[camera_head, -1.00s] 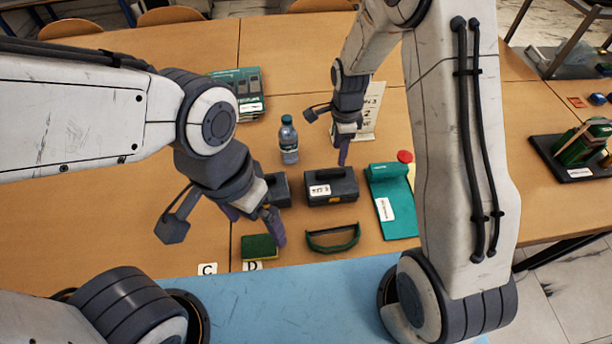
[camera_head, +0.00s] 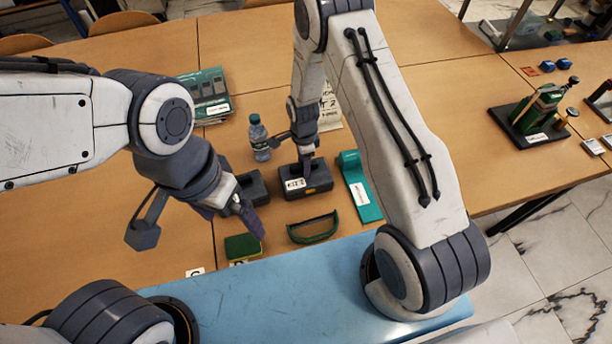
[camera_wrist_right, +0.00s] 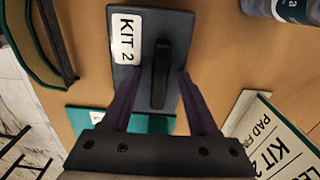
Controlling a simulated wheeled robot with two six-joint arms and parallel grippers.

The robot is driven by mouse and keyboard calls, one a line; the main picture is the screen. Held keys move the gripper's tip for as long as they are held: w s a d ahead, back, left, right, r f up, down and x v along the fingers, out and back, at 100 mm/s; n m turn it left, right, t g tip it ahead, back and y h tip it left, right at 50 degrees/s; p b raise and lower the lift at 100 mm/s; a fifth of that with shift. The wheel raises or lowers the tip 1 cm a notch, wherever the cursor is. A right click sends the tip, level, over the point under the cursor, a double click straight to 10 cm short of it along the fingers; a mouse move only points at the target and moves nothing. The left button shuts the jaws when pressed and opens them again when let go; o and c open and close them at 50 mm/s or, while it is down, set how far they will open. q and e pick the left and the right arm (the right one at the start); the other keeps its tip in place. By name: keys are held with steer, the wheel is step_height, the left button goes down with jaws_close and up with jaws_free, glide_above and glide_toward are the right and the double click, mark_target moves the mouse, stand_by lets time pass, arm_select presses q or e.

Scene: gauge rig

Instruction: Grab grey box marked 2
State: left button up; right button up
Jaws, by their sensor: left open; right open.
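The grey box marked KIT 2 (camera_head: 318,181) lies on the wooden table in the head view, with a white label and a raised handle on top. In the right wrist view the box (camera_wrist_right: 180,50) fills the upper middle, label at its left. My right gripper (camera_head: 305,165) is over the box; in the wrist view its open fingers (camera_wrist_right: 155,88) stand on either side of the box's near part, around the handle's end. Contact cannot be told. My left gripper (camera_head: 248,215) is open, above the table near a second dark box (camera_head: 253,186), which it partly hides.
A water bottle (camera_head: 259,140) stands behind the boxes. A green case (camera_head: 359,188) lies to the right, a green-rimmed curved item (camera_head: 313,229) in front, and a green sponge (camera_head: 242,246) near the blue mat (camera_head: 290,295). A paper sign (camera_head: 330,108) stands behind.

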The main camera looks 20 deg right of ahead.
jaws_close()
stand_by(1.4)
